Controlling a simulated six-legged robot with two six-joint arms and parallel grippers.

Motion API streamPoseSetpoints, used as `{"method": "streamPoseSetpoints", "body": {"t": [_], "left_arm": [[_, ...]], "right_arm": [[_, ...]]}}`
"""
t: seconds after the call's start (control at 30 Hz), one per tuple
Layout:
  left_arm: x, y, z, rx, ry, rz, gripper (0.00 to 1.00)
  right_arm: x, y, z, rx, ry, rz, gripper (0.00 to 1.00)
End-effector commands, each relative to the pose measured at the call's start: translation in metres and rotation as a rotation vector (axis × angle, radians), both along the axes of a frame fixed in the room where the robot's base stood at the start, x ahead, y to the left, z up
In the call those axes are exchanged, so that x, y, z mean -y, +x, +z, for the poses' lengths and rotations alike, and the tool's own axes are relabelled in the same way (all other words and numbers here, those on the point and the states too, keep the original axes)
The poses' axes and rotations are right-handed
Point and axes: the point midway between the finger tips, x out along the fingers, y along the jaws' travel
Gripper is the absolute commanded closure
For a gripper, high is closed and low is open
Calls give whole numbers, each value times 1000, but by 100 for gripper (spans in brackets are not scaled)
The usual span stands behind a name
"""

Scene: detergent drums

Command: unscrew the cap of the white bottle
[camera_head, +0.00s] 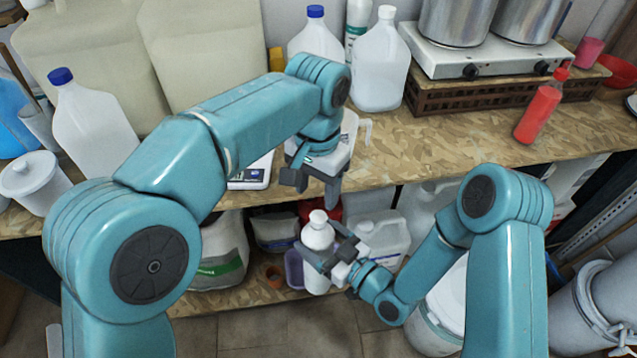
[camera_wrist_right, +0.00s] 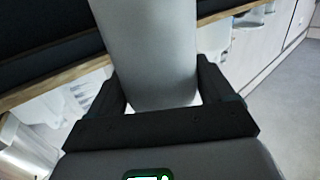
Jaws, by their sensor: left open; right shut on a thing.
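The white bottle (camera_head: 317,238) is upright, with its white cap (camera_head: 318,216) on top, in front of the lower shelf in the head view. My right gripper (camera_head: 325,252) is shut on the bottle's body from the right. In the right wrist view the bottle (camera_wrist_right: 150,50) is a pale grey shape between the two dark fingers (camera_wrist_right: 165,98); its cap is out of that picture. My left gripper (camera_head: 311,186) points down with its fingers apart and empty. It is above the cap, with a visible gap between them.
The wooden worktop (camera_head: 440,150) is behind and above the bottle. It carries large jugs (camera_head: 380,65), a hot plate (camera_head: 475,60) with pots and a red bottle (camera_head: 540,108). The lower shelf (camera_head: 240,298) holds a white canister (camera_head: 380,235) close behind my right gripper.

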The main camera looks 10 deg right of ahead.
Motion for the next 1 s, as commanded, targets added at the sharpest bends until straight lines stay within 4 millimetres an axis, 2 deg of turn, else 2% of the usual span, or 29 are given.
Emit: {"method": "streamPoseSetpoints", "body": {"t": [0.13, 0.5, 0.67, 0.9, 0.97, 1.0], "left_arm": [[4, 1, -9, 7, -4, -3, 43], [3, -1, -66, 8, -4, 0, 43], [3, -1, -75, 10, -6, 0, 43], [3, -1, -76, 10, -6, 0, 43], [3, -1, -76, 10, -6, 0, 59], [3, -1, -76, 10, -6, 0, 72]], "right_arm": [[0, 0, 2, 5, 2, 0, 100], [0, 0, 2, 5, 2, 0, 100], [0, 0, 2, 5, 2, 0, 100], [0, 0, 2, 5, 2, 0, 100], [0, 0, 2, 5, 2, 0, 100], [0, 0, 2, 5, 2, 0, 100]]}}
